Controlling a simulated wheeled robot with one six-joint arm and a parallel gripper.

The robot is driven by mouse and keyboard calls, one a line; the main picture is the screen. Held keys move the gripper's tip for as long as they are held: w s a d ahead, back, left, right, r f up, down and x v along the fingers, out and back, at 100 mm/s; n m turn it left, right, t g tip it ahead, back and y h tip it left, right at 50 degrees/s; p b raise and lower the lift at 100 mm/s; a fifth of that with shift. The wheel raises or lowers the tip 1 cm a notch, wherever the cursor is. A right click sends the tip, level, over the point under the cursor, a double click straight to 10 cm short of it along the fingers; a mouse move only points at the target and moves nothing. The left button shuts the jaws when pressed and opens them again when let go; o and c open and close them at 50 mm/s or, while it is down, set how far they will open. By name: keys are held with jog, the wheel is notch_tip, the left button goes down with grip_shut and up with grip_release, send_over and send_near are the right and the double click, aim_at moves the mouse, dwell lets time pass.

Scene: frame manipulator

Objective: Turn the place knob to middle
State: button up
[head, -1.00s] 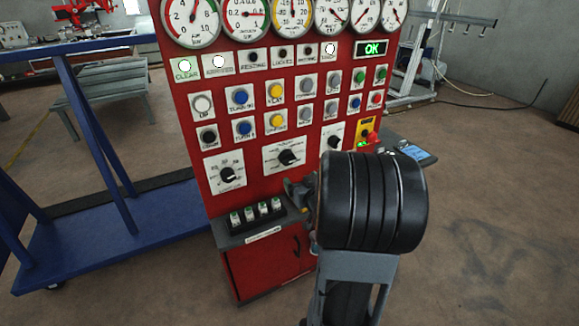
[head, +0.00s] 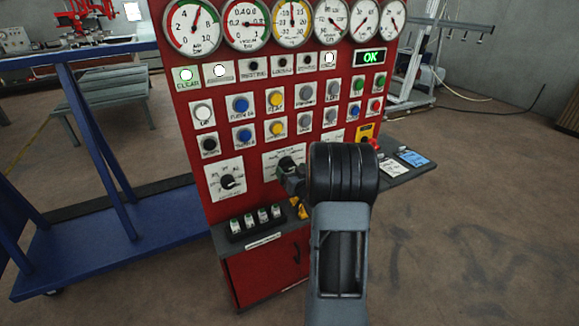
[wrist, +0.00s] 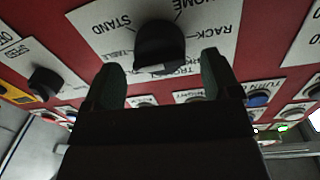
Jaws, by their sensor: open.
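The place knob (wrist: 160,45) is a black rotary knob on a white plate with labels including HOME, RACK, STAND and TABLE. In the wrist view it is at the top middle, between and just beyond my two fingertips. I cannot tell for sure which label it points to. My gripper (wrist: 161,75) is open, one finger to each side of the knob, with no clear contact. In the head view my gripper (head: 290,173) is at the middle plate (head: 270,167) of the red panel, and my arm hides much of that plate and the knob.
Another black knob (head: 228,182) is to the left on the panel, and a speed knob (wrist: 45,82) shows in the wrist view. Rows of coloured buttons (head: 240,104) and gauges are above. A grey ledge (head: 228,240) with several small switches juts out below.

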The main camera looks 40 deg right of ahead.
jog(key=shift+w+d, duration=0.2)
jog(key=shift+w, duration=0.9)
jog(key=c, duration=0.9)
